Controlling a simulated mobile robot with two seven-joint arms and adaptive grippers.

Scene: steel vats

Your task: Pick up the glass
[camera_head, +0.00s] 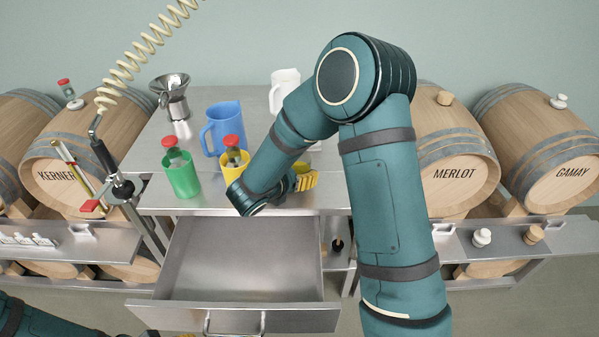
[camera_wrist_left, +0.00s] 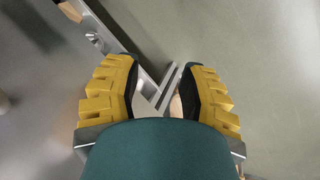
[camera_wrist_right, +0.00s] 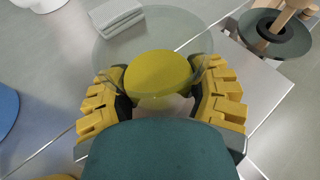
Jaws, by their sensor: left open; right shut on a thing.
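The glass (camera_wrist_right: 120,48) is a clear round vessel with yellow liquid (camera_wrist_right: 157,74) in it, seen from above in the right wrist view. The yellow fingers of my right gripper (camera_wrist_right: 160,88) are shut on it from both sides. In the head view my right gripper (camera_head: 306,178) is at the right of the steel counter, and my arm hides most of it and the glass. My left gripper (camera_wrist_left: 155,88) is open and empty, low in front of the open drawer, with a metal bar beyond its fingers.
A green cup (camera_head: 182,178), a yellow cup (camera_head: 231,172), a blue jug (camera_head: 222,124), a steel funnel vessel (camera_head: 173,97) and a white jug (camera_head: 285,86) stand on the counter (camera_head: 252,98). An open, empty-looking drawer (camera_head: 240,262) juts out below. Barrels (camera_head: 539,130) flank both sides.

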